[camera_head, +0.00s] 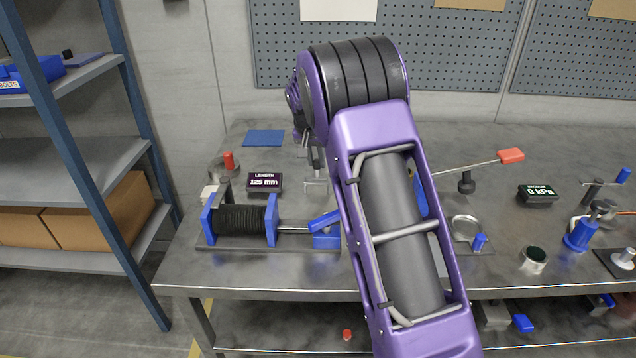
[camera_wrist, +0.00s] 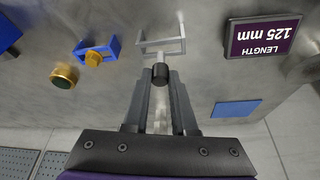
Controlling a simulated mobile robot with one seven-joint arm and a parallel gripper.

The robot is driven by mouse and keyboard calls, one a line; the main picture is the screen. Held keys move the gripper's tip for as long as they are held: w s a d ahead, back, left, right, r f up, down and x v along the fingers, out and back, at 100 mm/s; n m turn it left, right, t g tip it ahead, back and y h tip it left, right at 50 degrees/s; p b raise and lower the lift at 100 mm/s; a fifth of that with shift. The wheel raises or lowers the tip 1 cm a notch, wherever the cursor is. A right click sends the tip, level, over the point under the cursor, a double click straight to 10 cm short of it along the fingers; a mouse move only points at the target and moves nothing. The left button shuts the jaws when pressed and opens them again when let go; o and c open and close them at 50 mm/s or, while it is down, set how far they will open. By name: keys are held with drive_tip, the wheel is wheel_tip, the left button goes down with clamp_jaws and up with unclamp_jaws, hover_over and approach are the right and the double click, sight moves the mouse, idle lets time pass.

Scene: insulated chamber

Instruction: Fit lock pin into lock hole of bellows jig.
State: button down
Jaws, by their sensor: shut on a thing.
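My gripper (camera_wrist: 160,82) is shut on a small dark-ended cylinder (camera_wrist: 160,72), which looks like the lock pin, between its fingertips. In the head view, my gripper (camera_head: 316,160) is low over the back of the bench, partly hidden by my arm. The bellows jig (camera_head: 240,220) lies front left of it, apart from the gripper. It has black bellows (camera_head: 240,218) between blue end plates, a bright rod (camera_head: 293,229) and a blue block (camera_head: 326,240) at the right. I cannot make out the lock hole. My arm hides the area just right of the jig.
The length display (camera_head: 265,181) reads 125 mm and stands behind the jig. A blue mat (camera_head: 263,138) lies at the back. A red-topped piece (camera_head: 228,162) stands at the left. The vacuum display (camera_head: 538,194) is far right.

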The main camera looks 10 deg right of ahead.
drive_tip(key=shift+r+p, duration=0.8)
drive_tip(key=shift+r, duration=0.55)
drive_tip(key=s+r+p, duration=0.3)
drive_tip(key=s+r, duration=0.1)
drive_tip(key=s, duration=1.1)
drive_tip(key=shift+a, duration=0.2)
drive_tip(key=shift+s+f, duration=0.1)
wheel_tip(320, 180, down, 6)
drive_tip(key=b, duration=0.5)
